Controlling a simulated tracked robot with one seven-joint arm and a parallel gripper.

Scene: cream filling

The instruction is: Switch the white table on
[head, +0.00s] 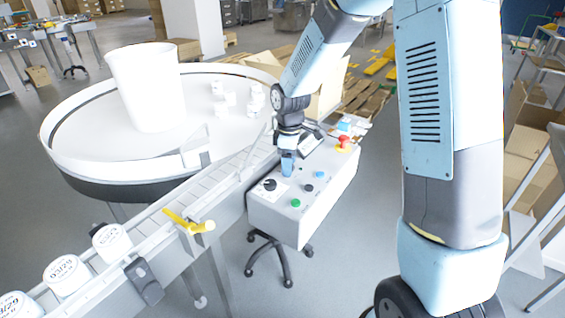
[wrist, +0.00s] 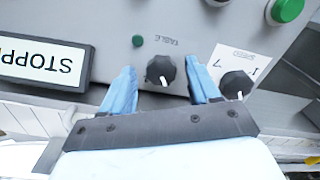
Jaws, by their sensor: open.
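The white table (head: 85,145) is a large round turntable with a raised rim, at the left in the head view. Beside it stands a grey-white control box (head: 285,212). In the wrist view a black knob (wrist: 161,71) labelled TABLE has a white pointer line and a small dark green lamp (wrist: 138,41) beside it. My gripper (wrist: 162,70) is open, with one blue finger on each side of this knob. Whether the fingers touch it I cannot tell. In the head view my gripper (head: 288,170) is over the box's top panel and hides the TABLE knob.
A SPEED knob (wrist: 236,83) sits close to the right finger. A green button (head: 295,203), a blue button (head: 318,174) and a red emergency stop (head: 343,142) are also on the panel. A STOPP display (wrist: 42,62) is at left. A conveyor (head: 165,215) runs alongside the box.

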